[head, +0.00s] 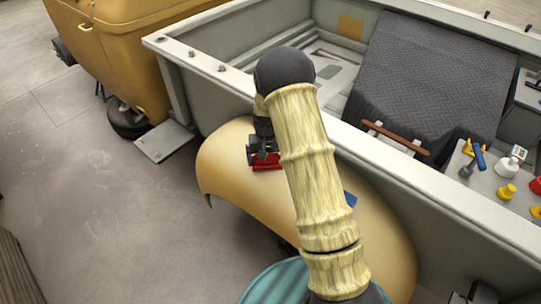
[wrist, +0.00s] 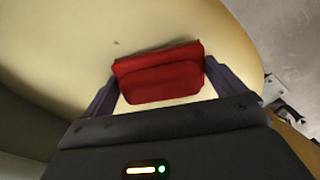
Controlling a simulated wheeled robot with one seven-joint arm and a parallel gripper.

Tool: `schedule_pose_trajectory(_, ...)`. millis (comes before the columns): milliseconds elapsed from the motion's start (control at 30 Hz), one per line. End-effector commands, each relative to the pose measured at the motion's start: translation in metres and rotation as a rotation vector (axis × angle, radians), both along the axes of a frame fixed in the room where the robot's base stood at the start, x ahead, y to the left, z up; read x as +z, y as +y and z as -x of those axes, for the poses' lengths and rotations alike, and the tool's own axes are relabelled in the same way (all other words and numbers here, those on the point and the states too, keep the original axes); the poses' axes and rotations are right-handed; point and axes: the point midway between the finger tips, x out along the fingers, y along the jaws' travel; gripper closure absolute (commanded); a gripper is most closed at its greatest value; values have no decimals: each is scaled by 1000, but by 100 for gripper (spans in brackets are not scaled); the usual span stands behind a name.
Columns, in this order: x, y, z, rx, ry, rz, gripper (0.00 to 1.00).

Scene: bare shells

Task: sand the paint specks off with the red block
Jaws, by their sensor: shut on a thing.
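The red block (wrist: 158,75) sits between the two fingers of my gripper (wrist: 160,85) in the wrist view, and the gripper is shut on it. In the head view my gripper (head: 264,155) holds the red block (head: 267,164) at the upper left part of the curved, cream-yellow fender panel (head: 230,160). The block looks to be at or very near the panel's surface; I cannot tell if it touches. One small dark speck (wrist: 116,43) shows on the panel above and left of the block in the wrist view. My arm hides the panel's middle in the head view.
A grey open truck bed (head: 215,80) stands behind the panel, with a dark quilted blanket (head: 430,80) and a wooden-handled tool (head: 395,137). A blue item (head: 350,198) shows beside my arm. A yellow vehicle (head: 125,50) stands at the upper left.

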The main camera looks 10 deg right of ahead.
Motion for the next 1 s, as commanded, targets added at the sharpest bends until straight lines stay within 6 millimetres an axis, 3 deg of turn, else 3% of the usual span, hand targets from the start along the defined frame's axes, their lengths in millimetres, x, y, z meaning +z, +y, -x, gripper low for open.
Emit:
schedule_pose_trajectory(467,-2,7,5,1,3,0,23)
schedule_pose_trajectory(1000,1,20,-14,0,2,0,23)
